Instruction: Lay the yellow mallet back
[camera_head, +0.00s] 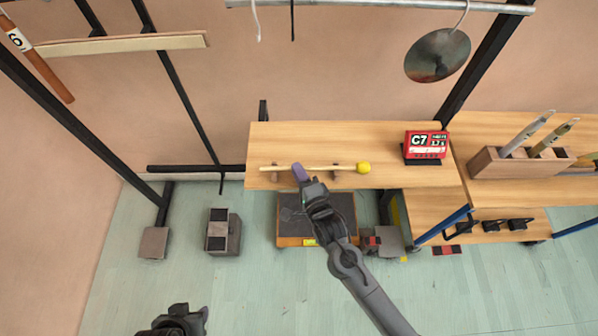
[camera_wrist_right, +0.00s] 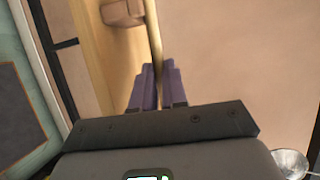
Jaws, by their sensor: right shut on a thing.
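The yellow mallet has a round yellow head (camera_head: 363,168) and a thin pale stick (camera_head: 318,168). It lies level along the wooden shelf (camera_head: 350,140), head to the right. Its stick passes over two small brown rests, a left one (camera_head: 274,173) and a right one (camera_head: 335,173); I cannot tell if it touches them. My right gripper (camera_head: 299,173) is shut on the stick between the rests. In the right wrist view its purple fingers (camera_wrist_right: 157,88) have the stick (camera_wrist_right: 154,40) between them. My left gripper (camera_head: 182,318) is partly in view at the bottom, empty space around it.
A red C7 device (camera_head: 427,145) stands on the shelf right of the mallet head. A wooden block (camera_head: 490,164) with upright tools is further right. A metal disc (camera_head: 437,55) hangs above from a rail. A dark-topped box (camera_head: 316,212) is below the shelf.

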